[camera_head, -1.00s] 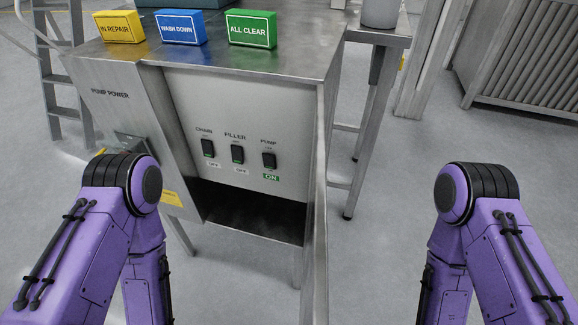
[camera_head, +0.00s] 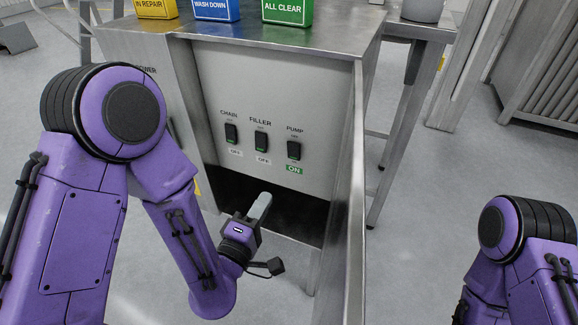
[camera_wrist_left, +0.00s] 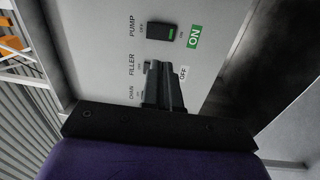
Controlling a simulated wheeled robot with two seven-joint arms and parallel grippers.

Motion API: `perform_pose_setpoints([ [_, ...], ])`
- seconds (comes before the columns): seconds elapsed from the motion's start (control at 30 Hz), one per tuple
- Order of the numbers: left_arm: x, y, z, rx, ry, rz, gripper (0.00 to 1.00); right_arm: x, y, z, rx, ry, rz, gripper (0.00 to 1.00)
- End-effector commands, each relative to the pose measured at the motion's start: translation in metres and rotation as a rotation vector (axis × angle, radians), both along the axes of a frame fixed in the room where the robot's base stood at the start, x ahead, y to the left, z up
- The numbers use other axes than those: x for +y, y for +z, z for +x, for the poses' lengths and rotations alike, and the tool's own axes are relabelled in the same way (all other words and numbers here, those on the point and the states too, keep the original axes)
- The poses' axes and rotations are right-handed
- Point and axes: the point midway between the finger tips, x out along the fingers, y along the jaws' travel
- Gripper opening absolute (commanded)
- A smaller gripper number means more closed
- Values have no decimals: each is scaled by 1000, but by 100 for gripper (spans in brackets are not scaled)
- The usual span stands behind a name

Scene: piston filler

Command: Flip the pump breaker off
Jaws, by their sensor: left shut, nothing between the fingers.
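The pump breaker (camera_head: 294,150) is the rightmost of three black rocker switches on the grey panel, with a green ON label below it. It also shows in the left wrist view (camera_wrist_left: 173,32), beside its ON label. The filler breaker (camera_head: 261,141) and chain breaker (camera_head: 231,133) are to its left, both labelled OFF. My left gripper (camera_head: 262,203) is below the switches, in front of the dark opening, apart from the pump breaker. In the left wrist view its shut fingers (camera_wrist_left: 158,75) cover the filler switch. My right gripper is out of view.
A metal side wall (camera_head: 352,190) projects to the right of the panel. Yellow, blue (camera_head: 217,10) and green sign blocks stand on the steel top. A steel side table (camera_head: 425,30) is at the right.

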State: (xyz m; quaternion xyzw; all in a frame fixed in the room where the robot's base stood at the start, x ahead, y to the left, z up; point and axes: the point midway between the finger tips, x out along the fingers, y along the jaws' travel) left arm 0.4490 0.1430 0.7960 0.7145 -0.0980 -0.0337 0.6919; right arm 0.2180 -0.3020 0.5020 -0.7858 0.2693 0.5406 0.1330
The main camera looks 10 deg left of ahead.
Motion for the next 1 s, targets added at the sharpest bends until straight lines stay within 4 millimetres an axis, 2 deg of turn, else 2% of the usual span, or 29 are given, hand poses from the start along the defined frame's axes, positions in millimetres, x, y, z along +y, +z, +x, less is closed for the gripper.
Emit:
perform_pose_setpoints([
  [0.1,-3,10,1,-31,-12,-54,0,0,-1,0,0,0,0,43],
  [0.33,-3,10,1,-29,-10,-49,0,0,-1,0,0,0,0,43],
  [0.47,-4,9,10,-33,-6,-49,0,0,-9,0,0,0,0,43],
  [0.57,-6,9,25,-34,-5,-50,0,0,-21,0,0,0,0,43],
  [0.7,-13,21,55,-30,-7,-47,0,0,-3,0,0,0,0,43],
  [1.0,-24,26,115,-28,-7,-46,0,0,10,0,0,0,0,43],
])
